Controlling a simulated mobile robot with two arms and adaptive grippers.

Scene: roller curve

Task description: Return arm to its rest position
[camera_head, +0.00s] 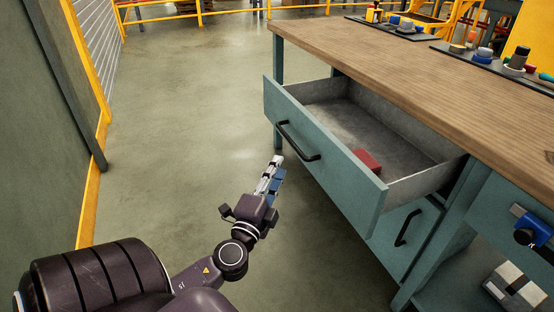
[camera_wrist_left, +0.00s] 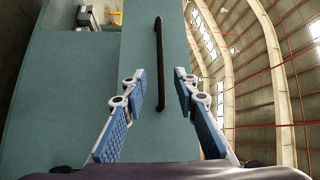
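My left gripper (camera_head: 277,163) is in front of the teal drawer (camera_head: 330,165), apart from it and lower than its long black handle (camera_head: 298,140). In the left wrist view my left gripper (camera_wrist_left: 159,80) has its two blue-padded fingers spread with nothing between them. A black handle (camera_wrist_left: 159,62) shows beyond the fingertips on a teal front. The drawer is pulled out from the workbench and a red block (camera_head: 368,160) lies inside. My right gripper is not in view.
The wooden workbench top (camera_head: 410,75) holds several tools on dark mats at its back. A lower drawer handle (camera_head: 407,228) and a blue item (camera_head: 532,227) are at the right. Open floor (camera_head: 190,120) lies to the left, bounded by a wall with yellow edging.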

